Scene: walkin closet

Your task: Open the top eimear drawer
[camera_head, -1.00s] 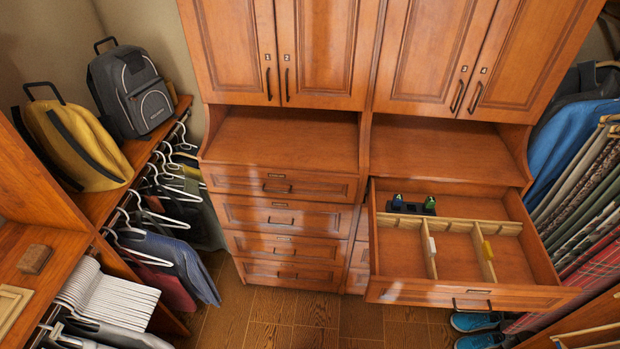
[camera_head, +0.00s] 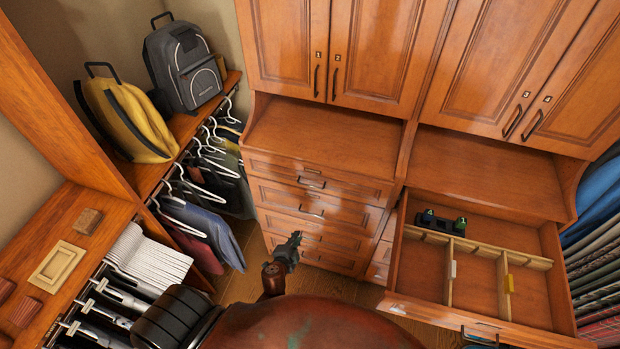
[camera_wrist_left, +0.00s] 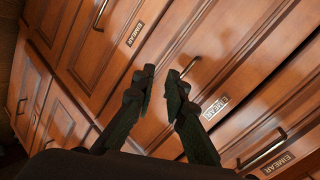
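The top eimear drawer (camera_head: 345,187) is the uppermost drawer of the left column and is closed, with a dark bar handle (camera_head: 311,183) on its front. My left gripper (camera_head: 296,238) is in front of the lower drawers of that column, below the top handle in the picture. In the left wrist view its two dark fingers (camera_wrist_left: 161,76) are apart with nothing held between them. Several drawer fronts with EIMEAR labels (camera_wrist_left: 215,107) and bar handles (camera_wrist_left: 262,149) show beyond the fingers. Whether a fingertip touches a front cannot be told. My right gripper is not in view.
An open drawer (camera_head: 465,325) with wooden dividers juts out at the right. A clothes rail (camera_head: 150,200) with hangers and a shelf with a yellow backpack (camera_head: 125,118) and a grey backpack (camera_head: 190,75) line the left. Hanging clothes (camera_head: 597,270) stand at the right edge.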

